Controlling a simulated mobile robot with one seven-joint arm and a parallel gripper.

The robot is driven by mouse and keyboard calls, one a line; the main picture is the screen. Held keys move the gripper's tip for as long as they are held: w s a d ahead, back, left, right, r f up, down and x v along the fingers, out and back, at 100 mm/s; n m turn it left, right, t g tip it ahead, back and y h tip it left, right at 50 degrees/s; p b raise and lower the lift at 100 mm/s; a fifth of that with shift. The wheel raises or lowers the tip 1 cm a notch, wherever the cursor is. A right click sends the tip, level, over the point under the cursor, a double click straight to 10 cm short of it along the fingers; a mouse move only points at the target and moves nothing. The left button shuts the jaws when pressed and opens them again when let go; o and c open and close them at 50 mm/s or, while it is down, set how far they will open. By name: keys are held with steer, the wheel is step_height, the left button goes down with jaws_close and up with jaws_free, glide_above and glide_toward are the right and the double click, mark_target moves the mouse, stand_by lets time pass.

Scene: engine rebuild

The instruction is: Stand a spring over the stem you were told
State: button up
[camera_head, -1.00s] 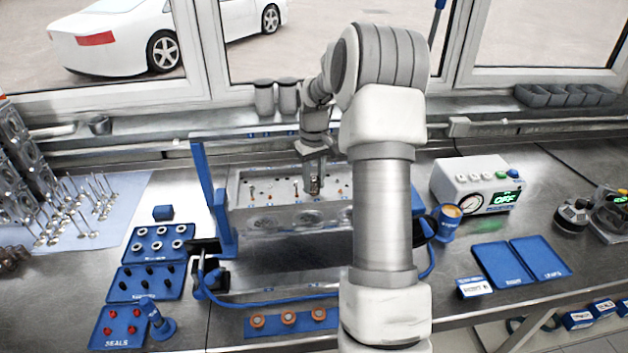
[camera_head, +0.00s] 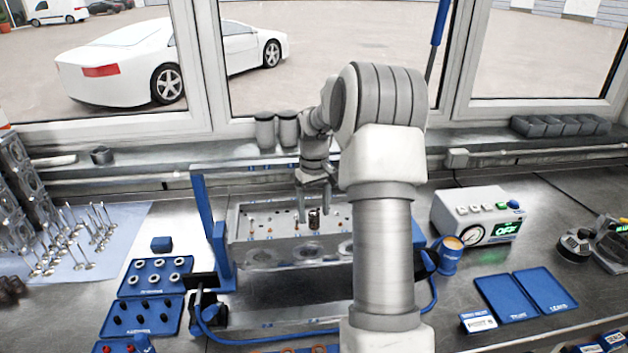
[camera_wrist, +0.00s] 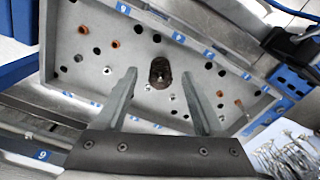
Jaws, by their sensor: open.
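A dark coil spring (camera_head: 314,218) stands on the top deck of the grey cylinder head (camera_head: 290,257). In the wrist view the spring (camera_wrist: 159,72) is seen nearly end-on, and its dark middle hides whether a stem is inside. My gripper (camera_head: 313,202) is open, with its fingers apart on either side of the spring. In the wrist view both fingers of my gripper (camera_wrist: 158,78) show clear gaps to the spring. Several orange seals (camera_wrist: 112,44) and open holes show in the deck (camera_wrist: 100,75) around it.
A blue post (camera_head: 214,215) rises at the head's left end. Blue trays of washer-like rings (camera_head: 150,262) and dark parts (camera_head: 160,318) lie at left, near loose valves (camera_head: 75,250). A tester box (camera_head: 478,215), a cup (camera_head: 449,256) and two empty blue trays (camera_head: 508,300) are at right.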

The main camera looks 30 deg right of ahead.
step_height(320, 180, up, 16)
steer(key=s+a+r+t, duration=0.1)
steer(key=s+a+r, duration=0.1)
steer(key=s+a, duration=0.35)
steer(key=s+a+r+t, duration=0.1)
steer(key=s+a+r, duration=0.15)
steer(key=a, duration=0.65)
steer(key=s+a+f+t, duration=0.1)
steer(key=s+a+f, duration=0.1)
steer(key=s+a, duration=0.3)
steer(key=s+a+f+n+t, duration=0.1)
steer(key=s+a, duration=0.4)
steer(key=s, duration=0.8)
step_height(320, 180, down, 2)
steer(key=shift+t, duration=0.8)
